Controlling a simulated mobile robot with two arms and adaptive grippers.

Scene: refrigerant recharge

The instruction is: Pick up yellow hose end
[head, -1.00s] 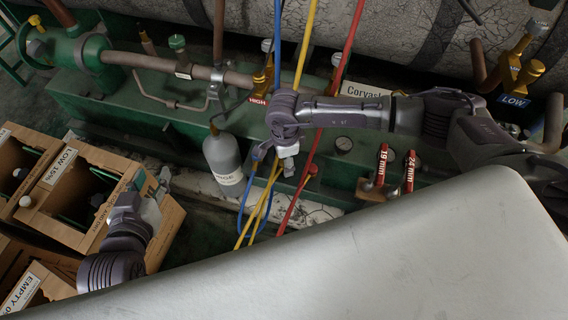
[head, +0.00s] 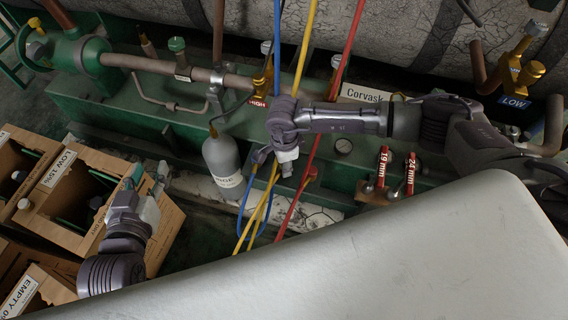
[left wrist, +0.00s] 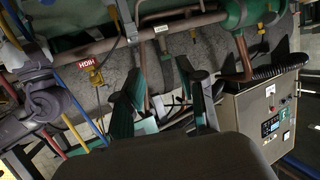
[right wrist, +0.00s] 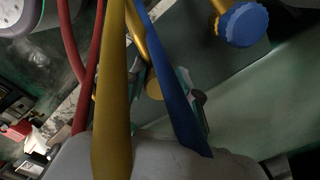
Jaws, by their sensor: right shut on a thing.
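The yellow hose (head: 305,45) hangs from the top of the head view, passes behind my right gripper and loops low near the floor. My right gripper (head: 287,163) is beside the hoses in front of the green frame, shut on the yellow hose end. In the right wrist view the yellow hose (right wrist: 112,100) and the blue hose (right wrist: 172,80) cross close in front of the fingers. A brass-coloured piece (right wrist: 153,88) shows between them; the grip itself is partly hidden. My left gripper (head: 146,188) is open and empty above the crates; its fingers stand apart in the left wrist view (left wrist: 165,95).
A red hose (head: 345,60) hangs to the right of the yellow one. A grey cylinder (head: 222,156) stands left of my right gripper.

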